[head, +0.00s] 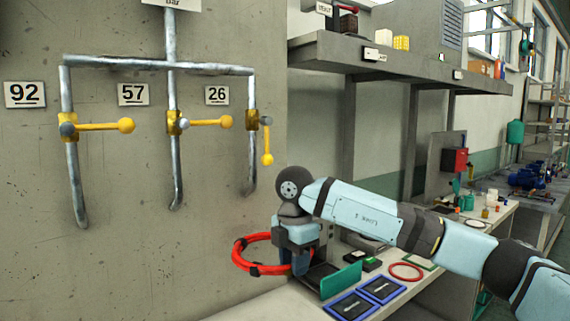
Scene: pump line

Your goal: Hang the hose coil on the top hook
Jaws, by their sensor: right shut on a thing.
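The hose coil (238,256) is a red ring with dark bands, held out roughly flat in front of the grey wall. My right gripper (297,262) points down and is shut on the coil's right side, hiding that part of it. The coil is above the bench and apart from the pipes. I cannot make out a top hook in this view. My left gripper is not in view.
Pipes with yellow-handled valves (173,122) run down the wall beside plates 92, 57 and 26. A shelf (385,65) juts out above.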

